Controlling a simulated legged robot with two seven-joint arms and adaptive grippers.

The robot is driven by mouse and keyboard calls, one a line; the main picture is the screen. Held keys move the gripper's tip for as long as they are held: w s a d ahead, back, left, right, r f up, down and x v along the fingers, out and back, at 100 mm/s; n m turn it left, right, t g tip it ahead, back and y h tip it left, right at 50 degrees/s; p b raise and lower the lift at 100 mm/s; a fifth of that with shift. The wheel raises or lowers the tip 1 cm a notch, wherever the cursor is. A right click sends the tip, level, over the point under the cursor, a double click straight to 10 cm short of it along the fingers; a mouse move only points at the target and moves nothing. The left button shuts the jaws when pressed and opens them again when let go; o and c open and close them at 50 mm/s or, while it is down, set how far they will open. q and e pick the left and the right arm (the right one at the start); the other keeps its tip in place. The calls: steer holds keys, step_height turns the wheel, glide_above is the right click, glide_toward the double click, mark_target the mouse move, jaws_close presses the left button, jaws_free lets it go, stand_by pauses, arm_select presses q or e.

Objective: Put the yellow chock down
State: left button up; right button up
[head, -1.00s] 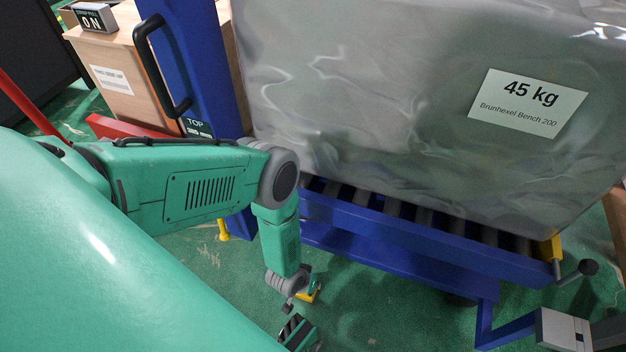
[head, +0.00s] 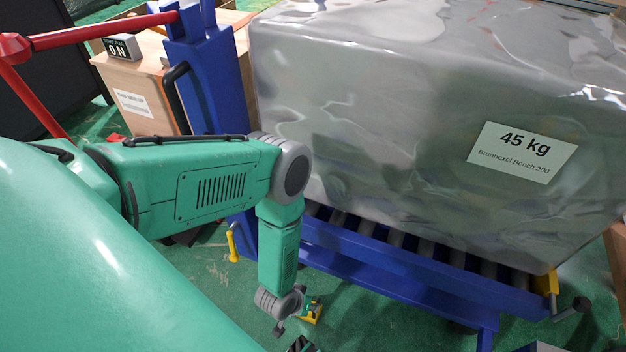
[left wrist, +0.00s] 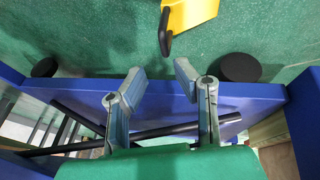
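The yellow chock (left wrist: 190,12), with a black handle, shows at the top edge of the left wrist view against the green floor, partly cut off. My left gripper (left wrist: 159,70) has its two grey fingers apart with nothing between them. The chock is beyond the fingertips and does not touch them. In the head view my left arm reaches down to the floor beside the blue frame, and the gripper is mostly cut off at the bottom edge. A small yellow piece shows beside that wrist; I cannot tell whether it is the chock. My right gripper is not in view.
A large wrapped load (head: 400,110) marked 45 kg rests on a blue roller frame (head: 400,275) close to my left arm. A blue post (head: 215,80), a red bar (head: 100,35) and a wooden box (head: 135,85) stand at the left. Green floor is open below.

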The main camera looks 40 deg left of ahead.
arm_select(q)
steer(key=s+a+r+m+g, duration=0.1)
steer(key=s+r, duration=0.2)
steer(key=r, duration=0.6)
steer(key=s+a+r+m+g+y, duration=0.1)
steer(key=s+r, duration=0.3)
steer(key=r, duration=0.5)
steer(key=s+a+r+m+g, duration=0.2)
steer(key=s+r, duration=0.2)
steer(key=r, duration=0.5)
steer(key=shift+a+p, duration=0.3)
steer(key=shift+a, duration=0.1)
